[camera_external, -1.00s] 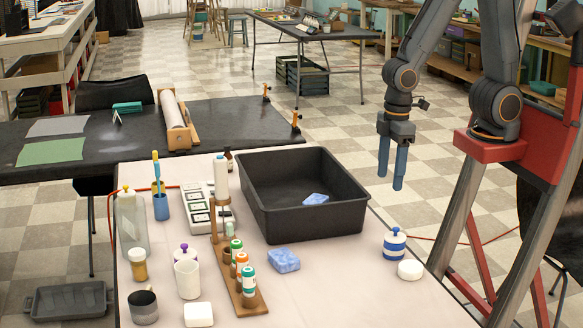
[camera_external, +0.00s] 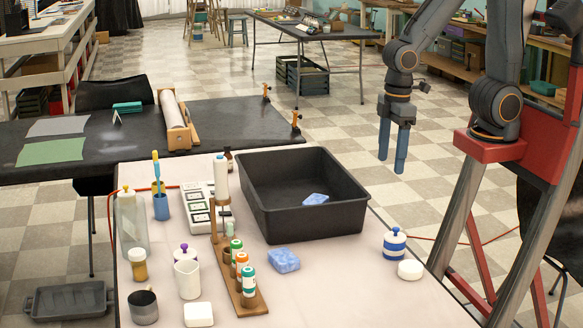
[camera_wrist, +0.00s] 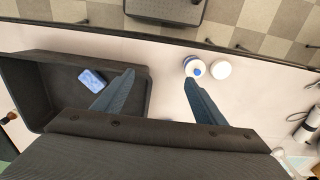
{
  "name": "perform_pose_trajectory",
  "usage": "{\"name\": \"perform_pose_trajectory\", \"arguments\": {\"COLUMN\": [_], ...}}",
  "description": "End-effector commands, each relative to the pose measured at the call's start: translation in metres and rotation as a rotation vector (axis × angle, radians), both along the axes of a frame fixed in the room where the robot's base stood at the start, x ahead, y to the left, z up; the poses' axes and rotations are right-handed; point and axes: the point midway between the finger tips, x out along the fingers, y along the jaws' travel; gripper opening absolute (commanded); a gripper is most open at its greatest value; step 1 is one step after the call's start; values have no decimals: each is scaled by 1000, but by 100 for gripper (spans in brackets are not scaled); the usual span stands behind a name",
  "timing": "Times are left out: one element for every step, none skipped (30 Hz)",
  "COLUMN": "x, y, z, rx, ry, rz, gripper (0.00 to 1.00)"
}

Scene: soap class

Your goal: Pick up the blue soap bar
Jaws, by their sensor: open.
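A blue marbled soap bar (camera_external: 283,260) lies on the white table in front of the black tub (camera_external: 262,215). A second, lighter blue bar (camera_external: 316,199) lies inside the tub on its floor; a blue bar in the tub also shows in the wrist view (camera_wrist: 92,78). My gripper (camera_external: 392,165) is open and empty, to the right of the tub and above it. In the wrist view its spread fingers (camera_wrist: 159,78) hang with the tub on the left and the table on the right. The bar on the table cannot be made out there.
A blue-and-white striped jar (camera_external: 395,245) and a round white soap (camera_external: 410,270) stand near the table's right edge. A wooden rack with small bottles (camera_external: 240,290) stands left of the table bar. Bottles and cups crowd the left side. The front right tabletop is clear.

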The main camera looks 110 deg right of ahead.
Motion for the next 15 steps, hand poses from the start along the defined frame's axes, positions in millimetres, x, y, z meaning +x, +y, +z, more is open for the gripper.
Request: {"name": "perform_pose_trajectory", "arguments": {"x": [1,5,10,13,17,21,25,29,34,39,43,49,54,60,67], "y": [0,0,1,1,1,1,2,2,3,3,3,4,4,5,5], "z": [7,6,6,6,7,7,8,8,9,10,10,11,12,12,13], "rx": [0,2,5,7,9,12,14,16,20,24,27,31,35,39,46], "ry": [-5,2,6,7,9,12,14,16,18,19,21,24,25,26,28], "rz": [0,18,41,57,75,99,118,137,163,184,206,238,262,288,325], "gripper": [65,65,65,65,65,65,65,65,65,65,65,65,65,65,65]}}
